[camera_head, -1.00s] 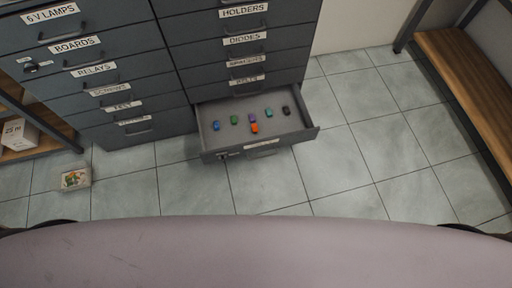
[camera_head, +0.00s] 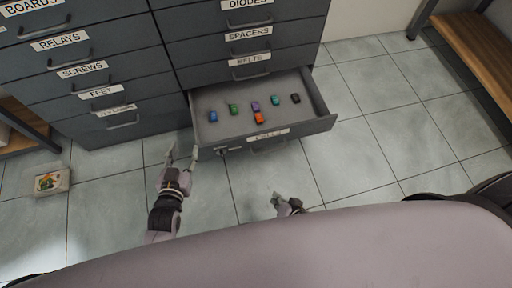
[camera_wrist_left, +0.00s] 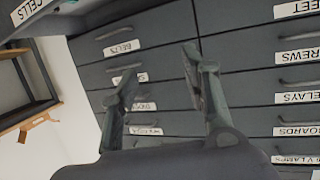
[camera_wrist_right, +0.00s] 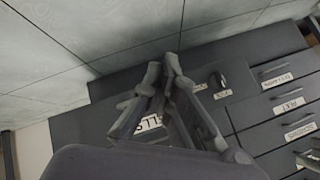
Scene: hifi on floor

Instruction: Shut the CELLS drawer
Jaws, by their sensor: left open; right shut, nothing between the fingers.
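The CELLS drawer (camera_head: 318,126) is the bottom drawer of the right cabinet column and stands pulled out. Several small coloured items, among them an orange one (camera_head: 259,118), lie inside it. Its label and handle are on the front, which also shows in the right wrist view (camera_wrist_right: 98,128). My left gripper (camera_head: 182,152) is open and empty, just left of the drawer front's left end. My right gripper (camera_head: 277,198) is shut and empty, in front of the drawer and apart from it in the head view. In the right wrist view its closed fingertips (camera_wrist_right: 170,62) overlap the drawer front.
Closed drawers such as BELTS (camera_head: 250,75) sit above, with more closed drawers (camera_head: 75,75) to the left. A small box (camera_head: 50,181) lies on the floor at left. A wooden bench (camera_head: 478,42) stands at the right. The tiled floor right of the drawer is clear.

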